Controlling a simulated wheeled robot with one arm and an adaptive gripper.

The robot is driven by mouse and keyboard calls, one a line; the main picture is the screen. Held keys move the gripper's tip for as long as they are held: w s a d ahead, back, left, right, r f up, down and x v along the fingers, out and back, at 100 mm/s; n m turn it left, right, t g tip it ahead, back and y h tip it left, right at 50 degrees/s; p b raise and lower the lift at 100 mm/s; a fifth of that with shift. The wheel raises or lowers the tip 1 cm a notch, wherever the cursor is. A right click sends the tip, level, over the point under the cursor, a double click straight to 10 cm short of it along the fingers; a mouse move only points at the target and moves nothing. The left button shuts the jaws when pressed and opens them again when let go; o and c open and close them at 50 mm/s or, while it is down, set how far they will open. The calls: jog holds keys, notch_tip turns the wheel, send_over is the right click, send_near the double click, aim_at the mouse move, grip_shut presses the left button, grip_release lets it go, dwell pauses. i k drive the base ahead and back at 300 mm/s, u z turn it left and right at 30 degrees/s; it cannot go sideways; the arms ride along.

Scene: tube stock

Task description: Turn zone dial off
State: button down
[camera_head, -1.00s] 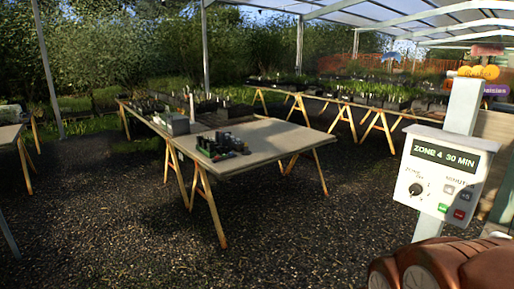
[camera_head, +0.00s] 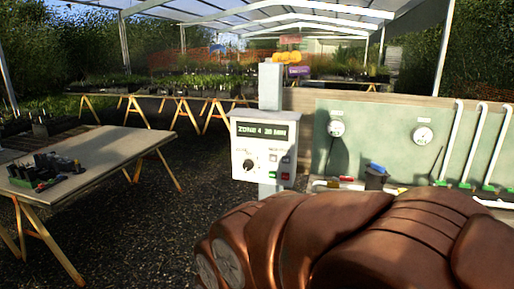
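The zone controller (camera_head: 262,150) is a white box on a pale post, left of my arm in the head view. Its display (camera_head: 263,129) reads "ZONE 4 30 MIN". The zone dial (camera_head: 247,162) is a dark round knob at the lower left of the face; its exact setting is too small to read. Several buttons sit to its right, a green one and a red one among them. My copper-coloured arm fills the lower right of the view, in front of and below the box. My gripper cannot be made out.
A green panel (camera_head: 385,140) with two round gauges and white pipes stands to the right, partly behind my arm. A wooden table (camera_head: 105,150) with small dark pots is at left. Trestle tables with plants stand behind. Dark gravel between table and post is clear.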

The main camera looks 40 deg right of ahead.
aim_at(248, 165)
jog(key=u, duration=2.55)
jog(key=k, duration=0.9)
jog(key=z, duration=1)
jog(key=i, duration=0.5)
